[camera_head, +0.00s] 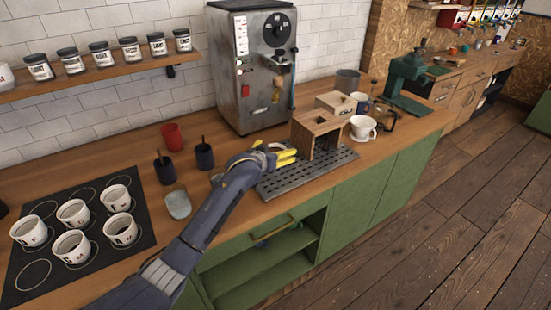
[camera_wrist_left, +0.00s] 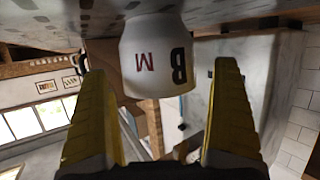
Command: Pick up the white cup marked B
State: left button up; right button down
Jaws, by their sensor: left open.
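The white cup marked B (camera_wrist_left: 157,58) fills the upper middle of the left wrist view, upside down in that picture, with a B and an M on its side. In the head view only a bit of a white cup (camera_head: 277,147) shows by the yellow fingers, at the grey slotted tray (camera_head: 318,172). My left gripper (camera_head: 285,157) is open, and its yellow fingers (camera_wrist_left: 160,75) lie to either side of the cup with gaps visible. I cannot tell how deep the cup sits between them. My right gripper is not in view.
A wooden box-shaped stand (camera_head: 317,128) is just right of the gripper. A grey machine (camera_head: 240,80) stands behind. Several white cups stand on a black mat (camera_head: 140,243) at left. Another white cup (camera_head: 363,126) stands at right. Dark cups (camera_head: 204,156) and a red cup (camera_head: 171,137) are left.

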pick_arm(q)
jog(key=shift+w, duration=0.15)
jog(key=shift+c, duration=0.2)
jog(key=shift+d, duration=0.1)
jog(key=c, duration=1.6)
